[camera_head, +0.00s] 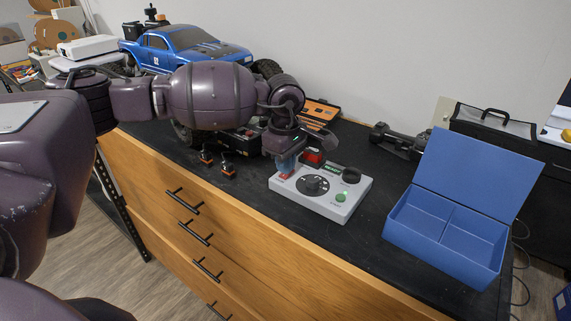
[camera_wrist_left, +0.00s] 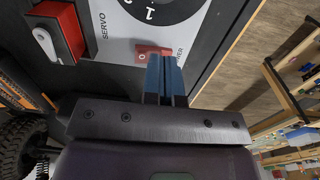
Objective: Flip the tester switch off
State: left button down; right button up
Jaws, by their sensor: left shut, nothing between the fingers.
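The tester (camera_head: 333,212) is a light grey box on the black bench top, with a dark dial, a black knob, a small green display and a green light. Its red power switch (camera_wrist_left: 143,50) shows a white 0 mark in the left wrist view. In the head view the switch (camera_head: 286,175) is partly hidden by my left gripper (camera_head: 285,166). The gripper is shut and empty, with its blue fingertips (camera_wrist_left: 166,62) right at the switch's edge. I cannot tell whether they touch it. My right gripper is in neither view.
A red and black servo (camera_wrist_left: 62,30) with a white horn is beside the tester. A blue open box (camera_head: 418,228) stands to the right. A blue truck (camera_head: 187,48) is behind my left arm. Small connectors (camera_head: 228,170) lie left of the tester. The bench front edge is close.

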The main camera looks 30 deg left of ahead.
pick_arm(q)
notch_tip(320, 180, up, 7)
notch_tip(320, 180, up, 6)
jog(key=b, duration=0.1)
send_over(285, 176)
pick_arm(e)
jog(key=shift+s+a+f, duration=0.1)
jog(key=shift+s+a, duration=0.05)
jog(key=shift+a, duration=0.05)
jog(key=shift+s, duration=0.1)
